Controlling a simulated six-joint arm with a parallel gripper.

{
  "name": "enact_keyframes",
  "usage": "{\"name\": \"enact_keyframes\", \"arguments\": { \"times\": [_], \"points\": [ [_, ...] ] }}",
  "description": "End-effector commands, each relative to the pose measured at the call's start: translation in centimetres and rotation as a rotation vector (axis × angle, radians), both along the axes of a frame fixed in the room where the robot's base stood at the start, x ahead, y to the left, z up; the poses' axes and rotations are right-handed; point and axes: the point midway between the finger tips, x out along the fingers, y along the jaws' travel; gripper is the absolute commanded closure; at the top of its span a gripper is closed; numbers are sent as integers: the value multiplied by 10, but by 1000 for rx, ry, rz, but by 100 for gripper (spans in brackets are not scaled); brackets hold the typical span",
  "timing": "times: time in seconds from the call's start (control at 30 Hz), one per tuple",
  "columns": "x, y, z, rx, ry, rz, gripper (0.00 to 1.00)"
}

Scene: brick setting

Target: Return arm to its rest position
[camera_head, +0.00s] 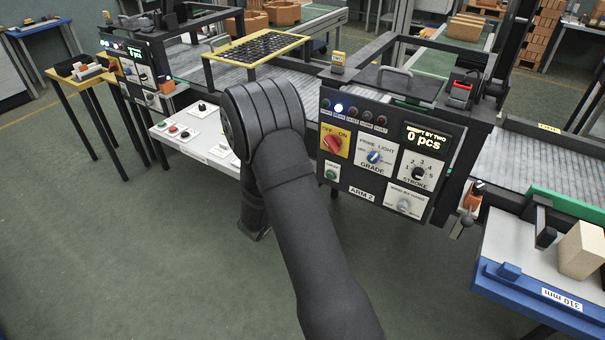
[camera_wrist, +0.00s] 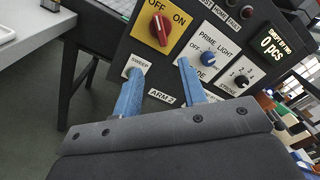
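My gripper (camera_wrist: 160,69) shows in the wrist view as two blue fingers spread apart, with nothing between them. It faces a black control panel (camera_wrist: 130,55). The left fingertip overlaps the spot just below the SWEEP label; I cannot tell whether it touches. The right fingertip is beside the PRIME LIGHT plate (camera_wrist: 209,55). In the head view my dark arm reaches up the middle and hides my gripper. There the panel (camera_head: 345,205), labelled ARM 2, stands right of my arm, with a red knob (camera_head: 333,143), a green button (camera_head: 331,172) and a display (camera_head: 425,138) reading 0 pcs.
A white table (camera_head: 215,150) with buttons stands behind my arm. A second panel (camera_head: 135,75) is at the upper left. A blue-edged station (camera_head: 530,295) with a wooden block (camera_head: 582,250) is at the right. The green floor (camera_head: 130,250) at the lower left is clear.

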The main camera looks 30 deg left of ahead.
Motion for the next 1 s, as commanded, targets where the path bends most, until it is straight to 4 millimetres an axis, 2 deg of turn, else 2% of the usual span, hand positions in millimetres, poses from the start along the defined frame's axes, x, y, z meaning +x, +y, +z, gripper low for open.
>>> {"name": "enact_keyframes", "arguments": {
  "times": [0.23,0.37,0.47,1.0],
  "points": [
    [1,0,0,0,0,0,62],
    [10,0,0,1,0,-3,62],
    [25,-1,0,2,0,-3,62],
    [132,-1,0,2,-1,-4,62]
  ]
}}
